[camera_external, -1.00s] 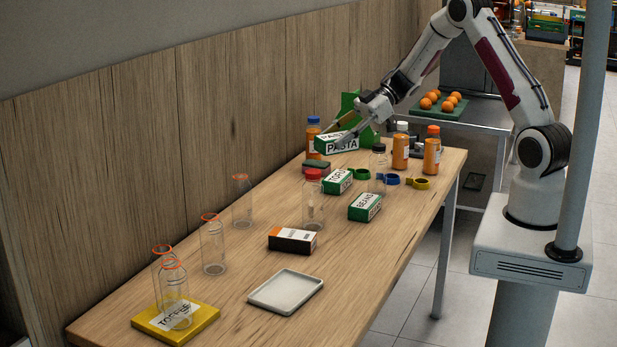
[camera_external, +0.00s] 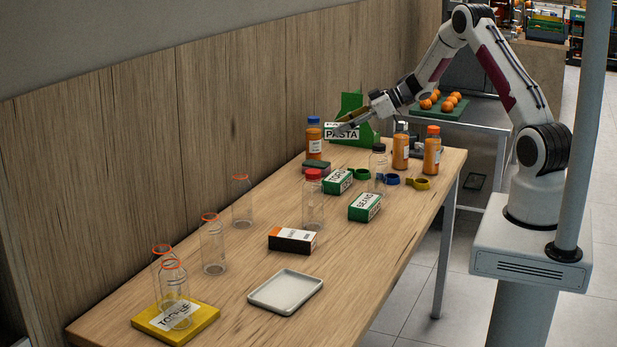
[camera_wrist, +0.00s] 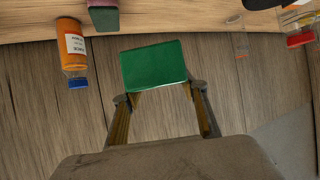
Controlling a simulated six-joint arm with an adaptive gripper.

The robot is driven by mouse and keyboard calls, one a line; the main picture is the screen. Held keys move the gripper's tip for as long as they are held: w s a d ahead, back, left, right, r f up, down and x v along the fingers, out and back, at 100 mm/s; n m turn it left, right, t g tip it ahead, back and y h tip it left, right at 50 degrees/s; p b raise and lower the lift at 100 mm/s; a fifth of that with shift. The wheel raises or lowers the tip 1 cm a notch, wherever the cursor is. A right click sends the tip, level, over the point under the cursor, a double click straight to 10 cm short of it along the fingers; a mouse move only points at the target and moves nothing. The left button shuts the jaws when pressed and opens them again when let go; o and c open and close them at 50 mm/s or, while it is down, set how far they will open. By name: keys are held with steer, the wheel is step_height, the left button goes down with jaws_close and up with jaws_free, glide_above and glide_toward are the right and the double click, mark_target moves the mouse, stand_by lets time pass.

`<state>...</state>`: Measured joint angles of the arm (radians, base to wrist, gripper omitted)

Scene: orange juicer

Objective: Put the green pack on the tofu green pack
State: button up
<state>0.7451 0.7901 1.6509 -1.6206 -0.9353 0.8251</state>
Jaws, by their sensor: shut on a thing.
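My gripper (camera_external: 350,121) is shut on a green pack with a white PASTA label (camera_external: 341,133), held in the air above the far part of the table. In the wrist view the green pack (camera_wrist: 153,65) shows a plain green face beyond the two fingers. The tofu green pack (camera_external: 338,181), with its label partly readable, lies on the table below and in front of the held pack, clearly apart from it. The tofu pack's upper side looks free.
A BEANS pack (camera_external: 365,207), a red-capped bottle (camera_external: 313,200) and a black-capped clear bottle (camera_external: 378,168) stand near the tofu pack. A blue-capped orange bottle (camera_external: 314,139) stands behind, near the wall. A white tray (camera_external: 286,291) lies nearer the front.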

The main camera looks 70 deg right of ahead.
steer(key=shift+f, duration=0.5)
steer(key=shift+f, duration=0.1)
glide_above(341, 172)
steer(key=shift+a+f, duration=0.1)
steer(key=shift+f, duration=2.95)
steer(key=shift+f, duration=1.85)
steer(key=shift+f, duration=0.15)
steer(key=o, duration=1.2)
